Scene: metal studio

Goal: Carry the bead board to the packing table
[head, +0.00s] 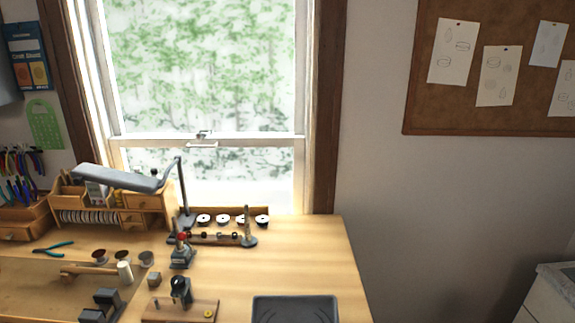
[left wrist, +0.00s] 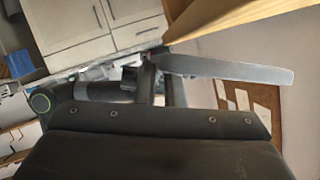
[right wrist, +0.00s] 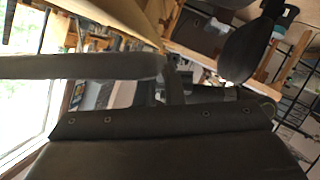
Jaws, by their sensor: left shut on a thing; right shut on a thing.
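The bead board (head: 295,310) is a dark grey slab with curved grooves. Its far part shows at the bottom of the head view, in front of the wooden bench top; its near part is cut off. In the left wrist view the board (left wrist: 230,69) shows almost edge-on, and my left gripper (left wrist: 149,72) is shut on its end. In the right wrist view the board (right wrist: 80,67) also shows edge-on, with my right gripper (right wrist: 170,72) shut on the other end. Neither gripper shows in the head view. I cannot identify the packing table.
The wooden bench (head: 315,250) carries a lamp (head: 120,178), a small hammer (head: 100,271), pliers (head: 54,248) and small tools on its left part. Its right part is mostly clear.

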